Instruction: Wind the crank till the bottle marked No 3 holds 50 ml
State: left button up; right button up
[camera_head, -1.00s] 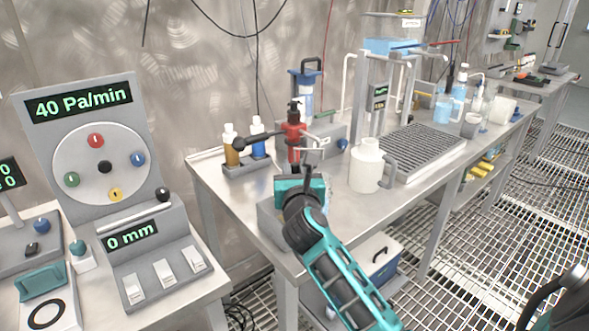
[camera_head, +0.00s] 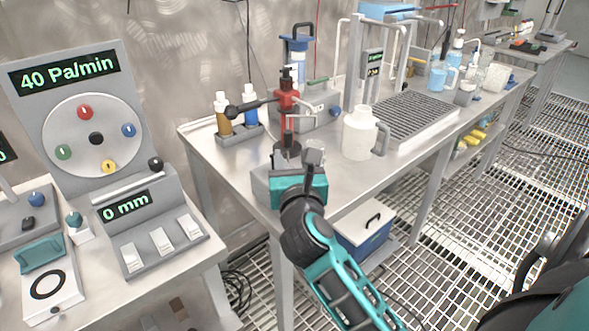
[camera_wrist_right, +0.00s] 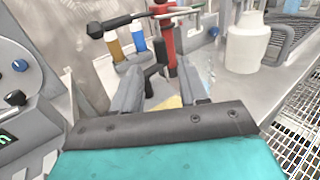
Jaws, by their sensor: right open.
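A red pump-like stand (camera_head: 288,100) is on the steel bench, with a crank arm ending in a black handle (camera_head: 240,109) that points left. The crank handle also shows in the right wrist view (camera_wrist_right: 108,24). An amber bottle (camera_head: 223,115) and a blue bottle (camera_head: 250,107) with white caps stand in a grey rack; I cannot read a No 3 mark or any level. My right gripper (camera_wrist_right: 160,72) is open, in front of and below the red stand, apart from the crank. My left gripper is out of view.
A white jug (camera_head: 358,132) and a grated tray (camera_head: 412,118) stand to the right on the bench. A panel reading 40 Pa/min (camera_head: 65,75) is on the left table. A blue-and-white cooler (camera_head: 366,235) is below the bench. The bench's front edge is near my right arm.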

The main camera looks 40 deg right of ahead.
jog(key=shift+v, duration=1.95)
